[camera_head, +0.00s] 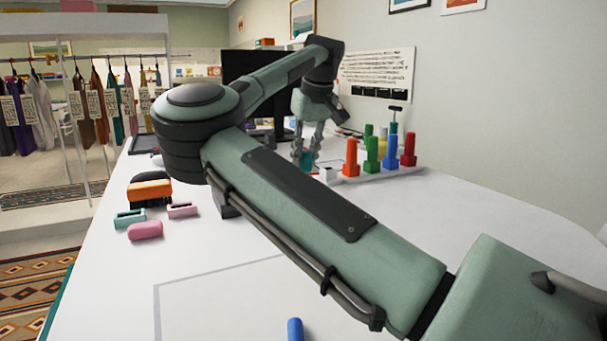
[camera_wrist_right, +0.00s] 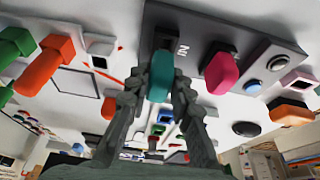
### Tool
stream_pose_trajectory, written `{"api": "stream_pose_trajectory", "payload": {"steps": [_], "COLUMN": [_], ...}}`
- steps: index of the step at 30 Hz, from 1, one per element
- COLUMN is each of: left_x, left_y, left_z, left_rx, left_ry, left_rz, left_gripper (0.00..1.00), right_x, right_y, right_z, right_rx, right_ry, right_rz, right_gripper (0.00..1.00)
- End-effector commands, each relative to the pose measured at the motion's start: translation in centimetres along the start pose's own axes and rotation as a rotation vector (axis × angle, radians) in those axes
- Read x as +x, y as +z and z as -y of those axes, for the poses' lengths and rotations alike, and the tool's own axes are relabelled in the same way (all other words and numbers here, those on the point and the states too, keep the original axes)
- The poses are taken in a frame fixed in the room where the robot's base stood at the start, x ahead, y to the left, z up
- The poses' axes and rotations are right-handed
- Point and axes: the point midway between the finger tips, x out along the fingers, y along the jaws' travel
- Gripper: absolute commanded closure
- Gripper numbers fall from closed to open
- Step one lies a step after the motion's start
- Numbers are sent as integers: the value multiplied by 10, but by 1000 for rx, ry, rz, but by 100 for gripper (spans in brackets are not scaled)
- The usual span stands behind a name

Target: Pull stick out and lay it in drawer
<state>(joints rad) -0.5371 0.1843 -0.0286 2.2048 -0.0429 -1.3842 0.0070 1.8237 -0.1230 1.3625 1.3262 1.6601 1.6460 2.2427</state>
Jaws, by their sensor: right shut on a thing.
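A teal stick (camera_wrist_right: 161,76) stands between my right gripper's fingers in the right wrist view, its far end against a dark plate marked "N" on a grey panel (camera_wrist_right: 208,32). I cannot tell whether it is still seated there. My right gripper (camera_wrist_right: 158,88) is shut on it. In the head view my right gripper (camera_head: 307,148) points down at the back of the white table, and a little teal shows between its fingers. A magenta stick (camera_wrist_right: 221,73) stands beside the teal one on the panel. I cannot make out a drawer. My left gripper is out of view.
A white stand (camera_head: 376,173) with orange, green, blue and red sticks is just right of my gripper. Orange, teal and pink items, including a pink piece (camera_head: 145,230), lie at the left. A blue piece (camera_head: 294,328) is in front. The table's right side is clear.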

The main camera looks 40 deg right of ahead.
Motion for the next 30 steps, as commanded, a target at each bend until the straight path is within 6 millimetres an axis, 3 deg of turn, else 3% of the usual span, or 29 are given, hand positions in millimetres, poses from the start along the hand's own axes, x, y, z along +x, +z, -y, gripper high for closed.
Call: {"api": "stream_pose_trajectory", "payload": {"steps": [18,30], "left_x": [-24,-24], "left_y": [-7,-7], "left_z": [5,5], "left_rx": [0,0], "left_ry": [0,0], "left_rz": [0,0], "left_gripper": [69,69], "right_x": [-31,-32], "right_y": [-11,-12], "right_z": [0,0], "right_rx": [0,0], "right_ry": [0,0], "right_rz": [-1,0], "right_gripper": [100,100]}}
